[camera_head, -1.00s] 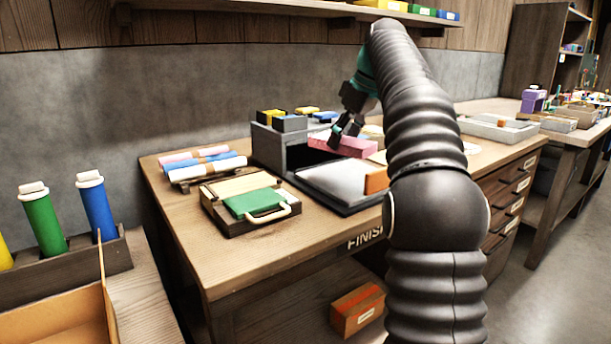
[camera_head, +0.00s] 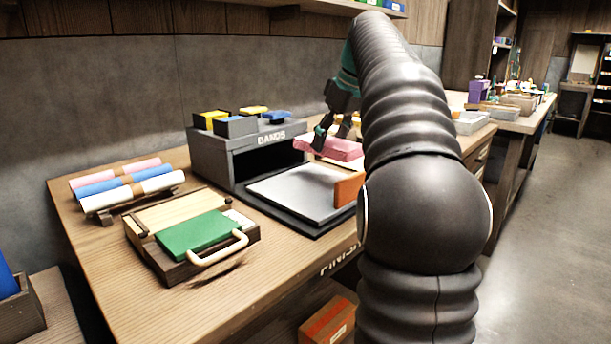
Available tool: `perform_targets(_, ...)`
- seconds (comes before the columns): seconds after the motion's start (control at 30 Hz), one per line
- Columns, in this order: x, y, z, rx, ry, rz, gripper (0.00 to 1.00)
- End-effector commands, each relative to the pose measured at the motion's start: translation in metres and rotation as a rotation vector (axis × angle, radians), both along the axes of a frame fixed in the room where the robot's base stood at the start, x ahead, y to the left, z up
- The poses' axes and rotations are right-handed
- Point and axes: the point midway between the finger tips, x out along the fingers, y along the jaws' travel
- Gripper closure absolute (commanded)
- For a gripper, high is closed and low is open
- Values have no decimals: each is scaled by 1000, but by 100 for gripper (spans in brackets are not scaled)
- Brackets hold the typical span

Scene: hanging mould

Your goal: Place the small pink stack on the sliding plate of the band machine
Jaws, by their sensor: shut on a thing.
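The small pink stack (camera_head: 338,149) is a flat pink block, held in the air by my gripper (camera_head: 321,143), which is shut on it. The stack is just right of the band machine's dark opening, toward the back of the bench. The band machine (camera_head: 212,157) is a grey box marked BANDS with yellow and blue blocks on top. Its sliding plate (camera_head: 298,192) is a bare grey sheet in front of the opening. An orange upright block (camera_head: 348,188) stands at the plate's right edge. My arm hides what lies behind it, including part of the bench to the right.
Left of the machine is a wooden press with a green pad and pale handle (camera_head: 200,234). A rack of pink, blue and white rolls (camera_head: 128,184) lies behind it. Grey trays (camera_head: 470,123) stand farther right. The bench's front left (camera_head: 110,270) is clear.

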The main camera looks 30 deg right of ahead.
Motion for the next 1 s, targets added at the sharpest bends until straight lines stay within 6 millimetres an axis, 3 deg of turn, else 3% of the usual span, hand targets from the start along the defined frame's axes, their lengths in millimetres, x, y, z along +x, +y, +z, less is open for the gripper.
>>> perform_targets(0.1,9,23,-16,0,1,4,73)
perform_targets(0.3,20,44,-29,0,0,1,73)
perform_targets(0.43,21,47,-35,1,1,-1,73)
perform_targets(0.7,21,47,-68,0,1,-1,73)
perform_targets(1.0,21,47,-70,-1,0,0,73)
